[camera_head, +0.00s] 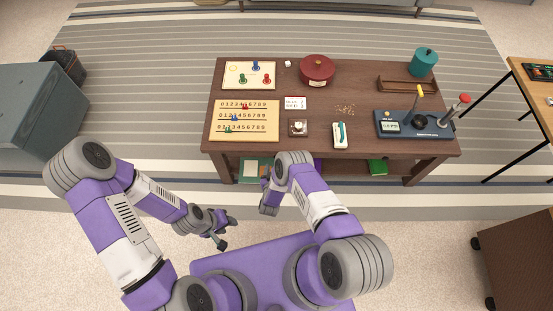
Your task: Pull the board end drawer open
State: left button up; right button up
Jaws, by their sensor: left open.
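The low brown wooden table (360,75) stands ahead of me with game boards at its left end. A numbered board (244,133) lies at the front left, and a smaller board with coloured pegs (237,86) lies behind it. No drawer front or handle can be made out under the tabletop from this high angle. My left gripper (228,232) is open and empty, low in front of the table's left end and apart from it. My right gripper (269,207) hangs close to the table's front edge; its fingers are too small and hidden to tell their state.
On the table are a red lidded pot (317,70), a teal canister (424,62), a wooden rack (405,85) and a console with levers (416,124). Books lie on a lower shelf. A grey cabinet (40,110) stands left, a brown cabinet (518,260) right. Striped rug left of the table is free.

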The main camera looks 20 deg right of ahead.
jog(key=b+x, duration=0.2)
jog(key=x, duration=0.4)
jog(key=shift+w+b, duration=0.3)
jog(key=shift+b, duration=0.1)
jog(key=shift+d, duration=0.1)
jog(key=shift+f, duration=0.1)
grip_shut()
